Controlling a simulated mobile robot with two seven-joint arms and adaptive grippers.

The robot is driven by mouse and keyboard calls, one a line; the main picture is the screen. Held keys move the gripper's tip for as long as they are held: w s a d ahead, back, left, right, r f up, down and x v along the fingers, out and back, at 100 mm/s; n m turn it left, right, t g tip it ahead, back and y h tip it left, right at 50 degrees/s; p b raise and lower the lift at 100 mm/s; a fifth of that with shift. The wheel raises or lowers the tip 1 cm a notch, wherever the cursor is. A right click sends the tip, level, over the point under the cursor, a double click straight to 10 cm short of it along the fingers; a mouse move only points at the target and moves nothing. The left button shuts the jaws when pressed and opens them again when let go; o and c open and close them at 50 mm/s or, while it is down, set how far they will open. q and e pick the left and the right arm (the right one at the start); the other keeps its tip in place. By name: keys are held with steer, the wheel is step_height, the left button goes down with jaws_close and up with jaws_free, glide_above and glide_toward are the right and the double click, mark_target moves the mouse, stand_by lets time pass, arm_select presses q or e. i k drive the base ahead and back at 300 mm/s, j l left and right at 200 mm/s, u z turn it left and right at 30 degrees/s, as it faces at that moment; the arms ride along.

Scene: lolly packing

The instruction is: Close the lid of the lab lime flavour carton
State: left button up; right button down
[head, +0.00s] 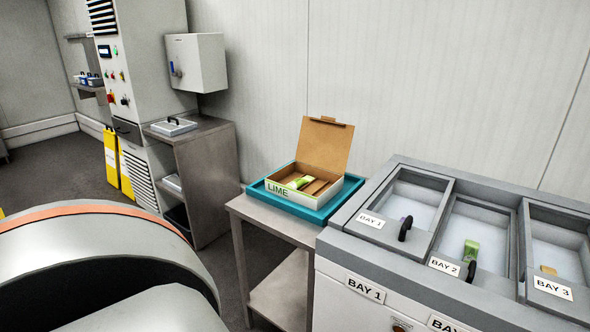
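The lime carton (274,193) sits on a teal tray (338,201) on a small metal side table. Its front carries the word LIME. Its brown cardboard lid (324,144) stands open, raised at the back and leaning slightly back. Inside the carton lie a green-wrapped item (300,182) and brown cardboard parts. Neither of my grippers shows in the head view. A large rounded grey part with an orange band fills the lower left and seems to be part of my own arm.
A bay cabinet (346,251) with glass-topped bays stands right of the side table (270,229). A green item (471,250) lies in bay 2. A metal shelf unit (211,179) stands to the left, with floor between. A wall is close behind the carton.

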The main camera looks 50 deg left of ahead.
mark_target(323, 143)
steer(key=u, duration=1.55)
steer(key=i+j+u, duration=0.3)
steer(key=u, duration=0.15)
steer(key=i+j+u, duration=0.6)
steer(key=i+u, duration=0.65)
steer(key=i+z, duration=0.15)
steer(key=i, duration=0.3)
steer(key=i+j+z, duration=0.15)
steer(key=i, duration=0.25)
steer(key=i+j+z, duration=0.15)
steer(key=i, duration=0.3)
steer(key=i+l+z, duration=0.1)
steer(key=i+z, duration=0.15)
steer(key=z, duration=0.2)
steer(key=i+z, duration=0.4)
steer(key=i+j+z, duration=0.1)
steer(key=z, duration=0.35)
steer(key=i, duration=0.1)
